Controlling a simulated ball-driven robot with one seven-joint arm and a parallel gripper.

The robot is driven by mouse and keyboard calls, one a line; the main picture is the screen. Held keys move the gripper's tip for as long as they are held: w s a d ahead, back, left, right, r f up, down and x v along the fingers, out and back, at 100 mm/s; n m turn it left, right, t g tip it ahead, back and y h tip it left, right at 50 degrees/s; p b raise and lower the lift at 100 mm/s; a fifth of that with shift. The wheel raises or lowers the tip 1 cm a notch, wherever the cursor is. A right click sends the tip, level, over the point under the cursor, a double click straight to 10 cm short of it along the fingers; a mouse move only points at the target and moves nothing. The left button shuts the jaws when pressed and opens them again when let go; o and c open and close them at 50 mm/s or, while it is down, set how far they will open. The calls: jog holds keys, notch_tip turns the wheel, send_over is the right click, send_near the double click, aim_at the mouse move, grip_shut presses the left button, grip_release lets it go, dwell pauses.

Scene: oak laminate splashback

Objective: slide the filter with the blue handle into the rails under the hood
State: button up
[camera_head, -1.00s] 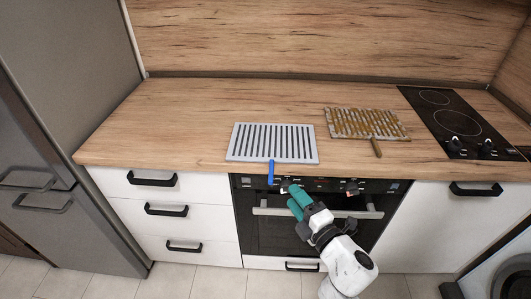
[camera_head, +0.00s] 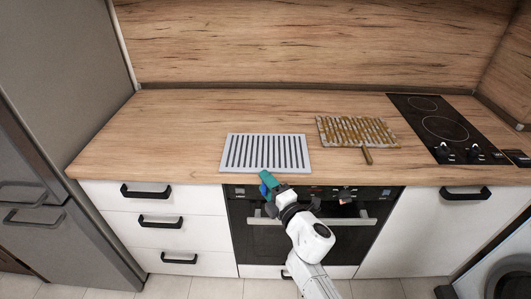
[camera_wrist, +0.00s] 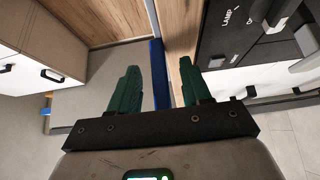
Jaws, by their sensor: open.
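The filter with the blue handle (camera_head: 265,153), a clean light-grey slotted panel, lies flat on the counter near its front edge. Its blue handle sticks out past that edge and is mostly hidden by my gripper in the head view. My gripper (camera_head: 267,181) is at the handle, in front of the counter edge. In the wrist view, the green fingers (camera_wrist: 160,88) are open and apart, with the blue handle (camera_wrist: 158,75) showing in the gap between them. I cannot tell whether either finger touches it. The hood and its rails are not in view.
A second filter (camera_head: 357,131), dirty and yellow-brown with a brown handle, lies to the right on the wooden counter (camera_head: 165,125). A black hob (camera_head: 440,128) is farther right. The oven (camera_head: 300,235) and drawers (camera_head: 160,215) are below. The counter's left part is clear.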

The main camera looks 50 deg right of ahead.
jog(key=shift+c, duration=0.3)
grip_shut()
jog(key=shift+r, duration=0.1)
dwell(0.4)
